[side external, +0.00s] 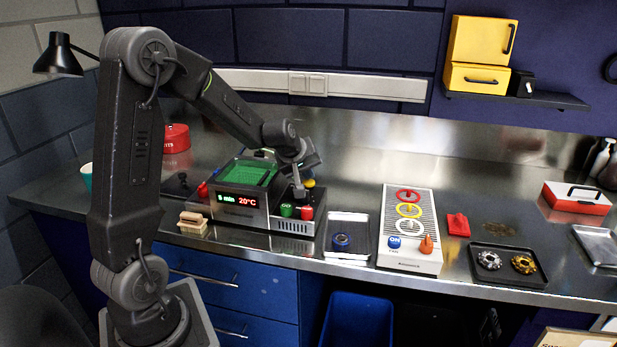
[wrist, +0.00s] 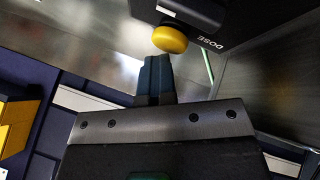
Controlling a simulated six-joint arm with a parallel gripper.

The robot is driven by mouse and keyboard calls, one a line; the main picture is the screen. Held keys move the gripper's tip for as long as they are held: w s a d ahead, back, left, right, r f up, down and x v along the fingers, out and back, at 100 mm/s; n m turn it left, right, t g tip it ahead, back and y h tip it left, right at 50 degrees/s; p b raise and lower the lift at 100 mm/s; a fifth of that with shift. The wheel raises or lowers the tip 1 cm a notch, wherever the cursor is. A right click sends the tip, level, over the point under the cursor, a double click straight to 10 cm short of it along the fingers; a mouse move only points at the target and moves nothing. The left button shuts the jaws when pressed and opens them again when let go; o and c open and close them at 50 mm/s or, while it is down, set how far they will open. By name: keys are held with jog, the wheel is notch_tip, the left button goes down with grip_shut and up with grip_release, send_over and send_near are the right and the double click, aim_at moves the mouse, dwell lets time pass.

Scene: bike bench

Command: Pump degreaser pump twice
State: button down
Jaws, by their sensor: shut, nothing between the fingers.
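The degreaser pump shows as a yellow round head (wrist: 170,39) beside a dark panel marked DOSE in the wrist view. It also shows as a small yellow cap (side external: 310,183) at the right end of the cleaner (side external: 248,203) in the side view. My gripper (wrist: 157,62) is shut and empty, its fingers together. In the wrist view its tips lie close to the yellow head; I cannot tell whether they touch it. In the side view my gripper (side external: 299,192) points down beside the yellow cap and partly hides that end of the cleaner.
A green basket (side external: 248,172) sits in the cleaner's top. Green (side external: 286,210) and red (side external: 307,212) knobs are on its front. A tray with a blue roll (side external: 341,241) and a white switch panel (side external: 409,215) stand to the right. A wooden-backed brush (side external: 192,221) lies at the left front.

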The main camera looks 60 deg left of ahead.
aim_at(307, 180)
jog(key=shift+f, duration=0.3)
jog(key=shift+s+d+f, duration=0.1)
jog(key=shift+f, duration=0.3)
dwell(0.3)
jog(key=shift+s+r, duration=0.1)
jog(key=shift+r, duration=3.3)
